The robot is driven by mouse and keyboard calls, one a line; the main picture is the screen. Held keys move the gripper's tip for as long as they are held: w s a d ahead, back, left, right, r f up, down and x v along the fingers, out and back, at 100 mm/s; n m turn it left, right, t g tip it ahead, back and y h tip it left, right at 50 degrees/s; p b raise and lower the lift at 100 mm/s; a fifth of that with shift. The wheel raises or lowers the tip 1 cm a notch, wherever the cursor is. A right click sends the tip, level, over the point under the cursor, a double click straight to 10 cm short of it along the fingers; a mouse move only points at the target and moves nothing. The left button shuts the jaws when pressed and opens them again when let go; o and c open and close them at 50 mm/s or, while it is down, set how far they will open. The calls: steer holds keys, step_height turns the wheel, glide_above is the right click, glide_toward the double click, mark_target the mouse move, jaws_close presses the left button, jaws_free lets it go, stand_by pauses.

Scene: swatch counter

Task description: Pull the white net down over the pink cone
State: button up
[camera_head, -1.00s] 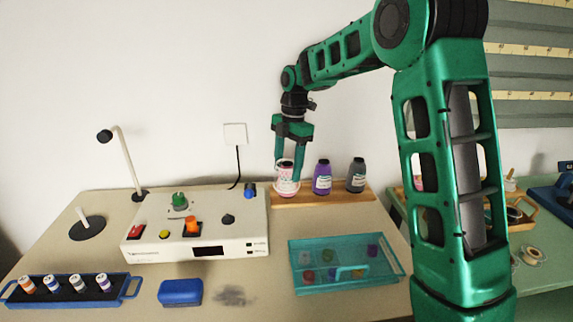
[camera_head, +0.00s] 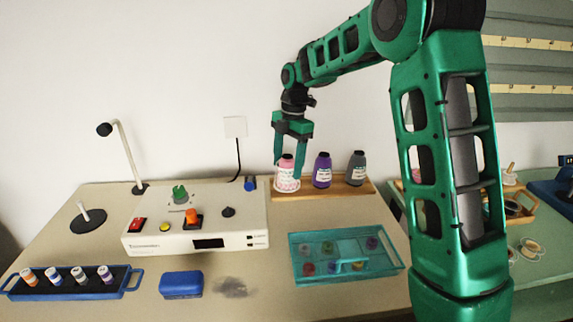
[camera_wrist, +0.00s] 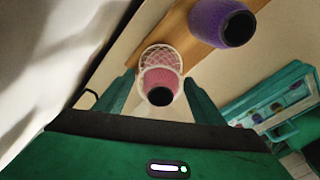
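The pink cone (camera_head: 286,171) stands upright at the left end of the wooden rack, its dark tip up. The white net (camera_head: 287,186) is around its lower part, and pink shows bare above it. In the wrist view the net (camera_wrist: 160,53) is a loose white mesh ring around the pink cone (camera_wrist: 161,77). My gripper (camera_head: 289,166) points down over the cone, one finger on each side. In the wrist view my gripper (camera_wrist: 160,98) is open, with gaps between its fingers and the cone. The net's lower edge is hard to make out.
A purple cone (camera_head: 322,172) and a grey cone (camera_head: 356,170) stand to the right on the wooden rack (camera_head: 335,191). A white control box (camera_head: 150,228) is at left. A teal tray (camera_head: 300,276) is in front. The wall is close behind.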

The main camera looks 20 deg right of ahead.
steer(key=shift+o, duration=1.1)
steer(key=r, duration=0.7)
steer(key=d+r, duration=0.1)
steer(key=r, duration=0.2)
steer(key=shift+w+d+r, duration=0.1)
steer(key=shift+w+r, duration=0.2)
